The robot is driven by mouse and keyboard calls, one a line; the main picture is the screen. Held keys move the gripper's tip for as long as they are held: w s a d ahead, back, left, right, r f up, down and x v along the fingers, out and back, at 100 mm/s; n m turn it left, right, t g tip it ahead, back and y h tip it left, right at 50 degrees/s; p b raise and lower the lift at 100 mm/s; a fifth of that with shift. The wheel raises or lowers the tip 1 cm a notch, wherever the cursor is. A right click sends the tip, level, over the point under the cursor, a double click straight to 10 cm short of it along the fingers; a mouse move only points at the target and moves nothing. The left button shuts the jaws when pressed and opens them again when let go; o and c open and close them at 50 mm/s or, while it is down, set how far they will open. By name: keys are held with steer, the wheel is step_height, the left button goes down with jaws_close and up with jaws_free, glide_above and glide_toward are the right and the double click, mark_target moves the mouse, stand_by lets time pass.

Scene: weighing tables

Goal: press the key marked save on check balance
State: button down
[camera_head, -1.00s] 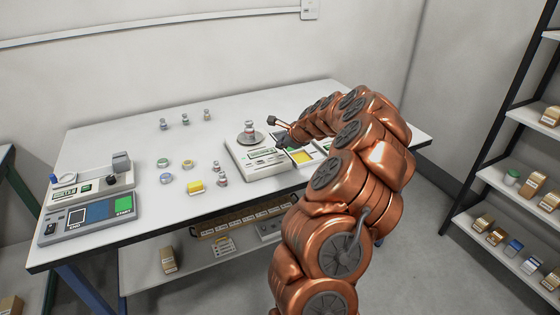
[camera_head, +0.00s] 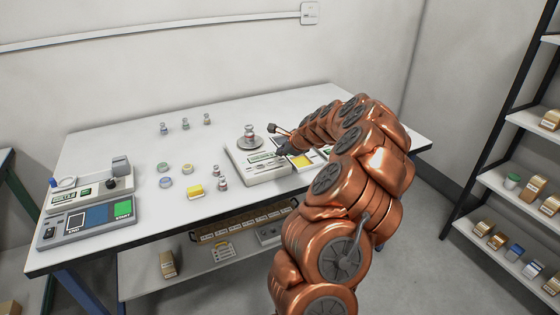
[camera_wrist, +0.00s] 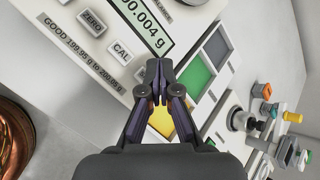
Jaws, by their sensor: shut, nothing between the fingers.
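The check balance (camera_head: 262,172) is a white unit with a metal weight (camera_head: 249,131) on its round pan. A panel with green (camera_wrist: 195,77), grey-purple (camera_wrist: 217,47) and yellow (camera_wrist: 162,122) squares lies alongside. I cannot read any key marked save. My gripper (camera_wrist: 158,66) is shut and empty, its tips over the strip between the balance face and the coloured squares. Contact cannot be told. The head view shows my gripper (camera_head: 281,150) at the balance's right side.
Another scale (camera_head: 92,193) with a START panel (camera_head: 123,208) is at the table's left end. Shelves (camera_head: 505,185) stand at right.

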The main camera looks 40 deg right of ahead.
mark_target(282, 161)
steer(key=shift+f, duration=0.1)
stand_by(0.6)
steer(key=shift+s+f, duration=0.1)
steer(key=shift+f, duration=0.2)
steer(key=shift+f, duration=0.4)
stand_by(0.7)
stand_by(0.3)
steer(key=shift+r+p, duration=0.8)
steer(key=shift+r, duration=0.05)
steer(key=shift+r+p, duration=2)
steer(key=shift+r, duration=0.5)
